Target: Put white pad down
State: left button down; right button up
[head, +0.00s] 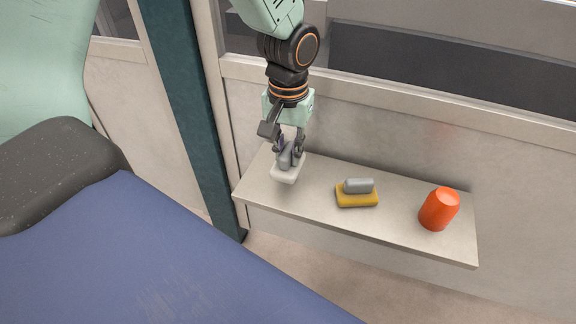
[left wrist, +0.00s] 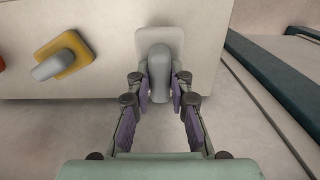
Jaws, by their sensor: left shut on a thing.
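The white pad (head: 287,173) is a pale block with a grey handle on top, at the left end of the shelf in the head view. My left gripper (head: 290,150) points down at it and is shut on its grey handle. The pad (left wrist: 145,40) also shows in the left wrist view, its handle (left wrist: 159,72) between the fingers of the left gripper (left wrist: 160,88). Whether the pad touches the shelf or hangs just above it I cannot tell. My right gripper is not in view.
The pale shelf (head: 320,207) runs along the wall. A yellow pad with a grey handle (head: 357,198) lies near its middle, and an orange-red cup-like object (head: 438,209) stands at its right end. A dark teal post (head: 190,100) rises at the left. Free shelf lies between the two pads.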

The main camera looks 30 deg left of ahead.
aim_at(288, 163)
pick_arm(q)
notch_tip(288, 163, down, 3)
jog(key=shift+s+f+b, duration=0.1)
jog(key=shift+b, duration=0.55)
jog(key=shift+f, duration=0.15)
jog(key=c, duration=1.2)
grip_release()
jog(key=shift+f, duration=0.1)
notch_tip(288, 163, up, 12)
jog(key=p, duration=0.5)
jog(key=shift+r, duration=0.25)
